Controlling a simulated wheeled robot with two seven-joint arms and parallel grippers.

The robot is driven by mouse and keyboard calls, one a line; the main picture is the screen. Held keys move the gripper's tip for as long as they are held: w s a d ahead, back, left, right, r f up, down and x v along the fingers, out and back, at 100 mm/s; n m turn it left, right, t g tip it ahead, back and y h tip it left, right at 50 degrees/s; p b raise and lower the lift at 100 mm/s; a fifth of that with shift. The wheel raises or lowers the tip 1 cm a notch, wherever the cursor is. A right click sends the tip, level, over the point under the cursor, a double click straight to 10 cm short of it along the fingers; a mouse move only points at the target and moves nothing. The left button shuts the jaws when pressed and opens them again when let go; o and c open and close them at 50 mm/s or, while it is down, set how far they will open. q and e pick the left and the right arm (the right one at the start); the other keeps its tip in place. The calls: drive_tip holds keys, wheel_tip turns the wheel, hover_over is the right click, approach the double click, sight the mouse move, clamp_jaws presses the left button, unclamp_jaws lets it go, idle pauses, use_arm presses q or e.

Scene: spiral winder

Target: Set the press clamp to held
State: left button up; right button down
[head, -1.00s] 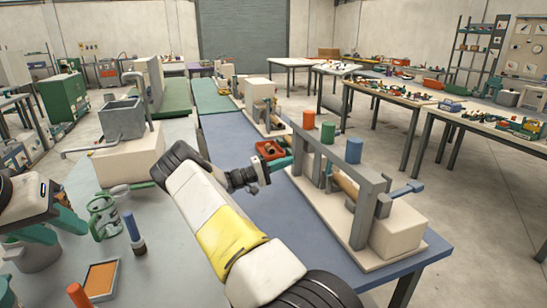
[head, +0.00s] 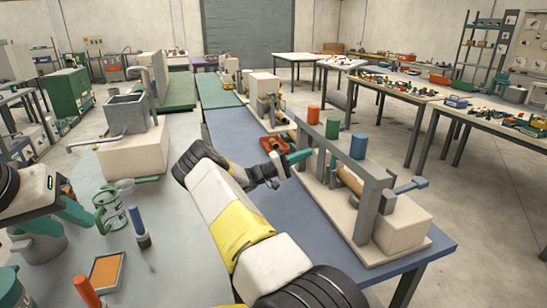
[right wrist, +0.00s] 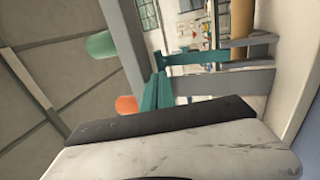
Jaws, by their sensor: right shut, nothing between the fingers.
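The winder is a grey frame (head: 368,205) on a pale base, with a wooden roller (head: 350,180) and a blue handle (head: 410,186) on its right side. I cannot tell for sure which part is the press clamp. My right gripper (head: 298,157) is shut and empty, with teal fingertips close to the frame's left post. Contact cannot be told. In the right wrist view its teal fingers (right wrist: 155,92) are near grey bars (right wrist: 225,82) and the roller (right wrist: 238,25). My left gripper (head: 58,219) is at the far left, its teal fingers apart.
Left are a glass jug (head: 110,208), a blue-capped tube (head: 138,228) and an orange-filled tray (head: 104,271). The blue tabletop (head: 300,220) front is clear.

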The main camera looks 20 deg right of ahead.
drive_tip(key=x, duration=0.7)
drive_tip(key=shift+d, duration=0.1)
drive_tip(key=shift+s+d+r+y, duration=0.1)
drive_tip(key=shift+d+r+y, duration=0.1)
drive_tip(key=shift+d+y, duration=0.25)
drive_tip(key=shift+d+r+y, duration=0.25)
drive_tip(key=shift+d+y, duration=0.15)
drive_tip(key=shift+y, duration=0.05)
drive_tip(key=v, duration=1.4)
drive_tip(key=shift+f, duration=0.25)
drive_tip(key=shift+s, duration=0.1)
